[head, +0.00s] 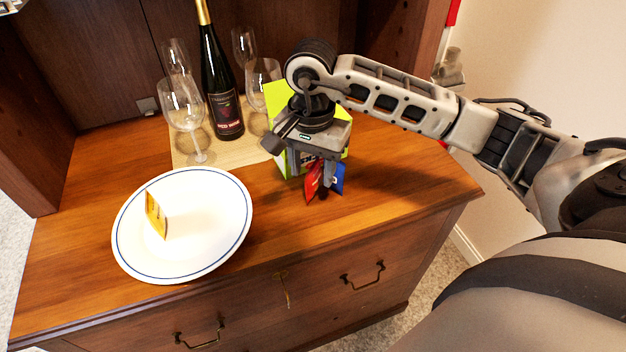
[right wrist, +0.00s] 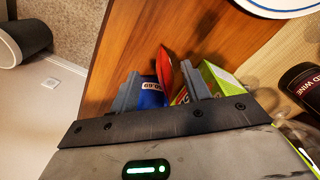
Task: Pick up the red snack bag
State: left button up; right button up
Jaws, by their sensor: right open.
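The red snack bag (head: 313,182) stands on the wooden counter beside a blue bag (head: 338,178), in front of the green box. My right gripper (head: 314,178) points down over them from above and hides part of both. In the right wrist view my right gripper (right wrist: 160,84) is open, with the red snack bag (right wrist: 165,66) and the blue bag (right wrist: 152,97) showing between its fingers. I cannot tell whether the fingers touch either bag. My left gripper is in neither view.
The green box (head: 281,97) stands right behind the bags. A wine bottle (head: 221,90) and several clear glasses (head: 185,110) stand on a light mat at the back. A white plate (head: 215,245) with a small yellow packet (head: 156,215) is at the left. The counter's right part is clear.

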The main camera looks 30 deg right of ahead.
aim_at(312, 186)
jog(key=shift+w+d+f, duration=0.1)
jog(key=shift+w+f, duration=0.1)
jog(key=shift+f, duration=1.25)
jog(key=shift+w+d+f, duration=0.1)
jog(key=shift+w+f, duration=0.05)
jog(key=shift+f, duration=1.3)
grip_shut()
